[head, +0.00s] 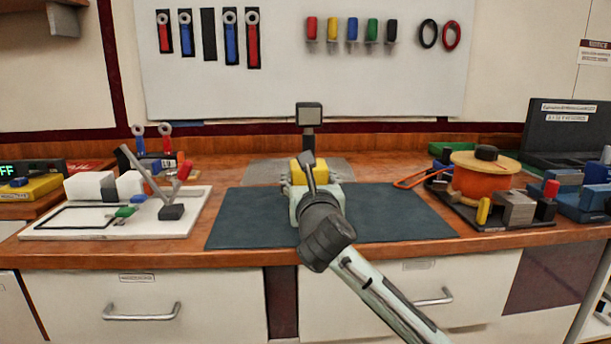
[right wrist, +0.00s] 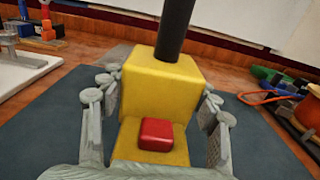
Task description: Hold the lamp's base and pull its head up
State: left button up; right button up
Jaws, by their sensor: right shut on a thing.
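The lamp's yellow base (head: 298,175) stands on the dark mat, partly hidden behind my right gripper (head: 318,188). Its dark stem rises to a square head (head: 309,113) with a pale grey face. In the right wrist view, the yellow base (right wrist: 160,85) has a red button (right wrist: 156,134) on its lower front step, and the black stem (right wrist: 175,28) goes up out of the frame. My right gripper's fingers (right wrist: 155,108) are on both sides of the base, shut on it. The lamp looks upright. My left gripper is not in view.
The dark mat (head: 410,218) is clear on both sides of the base. A white board (head: 60,228) with blocks and a tilted grey rod lies left. An orange round reel (head: 475,182) and small tools stand right. A tool panel (head: 270,85) hangs behind.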

jog(key=shift+w+d+f+b, duration=0.1)
jog(key=shift+w+d+f, duration=0.35)
jog(key=shift+d+f, duration=0.35)
jog(key=shift+w+d+f+b, duration=0.1)
jog(key=shift+w+d+f, duration=0.4)
jog(key=shift+d+f, duration=0.3)
jog(key=shift+w+d+f+b, duration=0.1)
jog(key=shift+w+d+f, duration=0.35)
jog(key=shift+d+f, duration=0.35)
jog(key=shift+f+p, duration=0.1)
jog(key=shift+p, duration=0.25)
jog(key=shift+f, duration=0.2)
dwell(0.7)
dwell(0.7)
jog(key=o, duration=1.8)
jog(key=shift+o, duration=0.2)
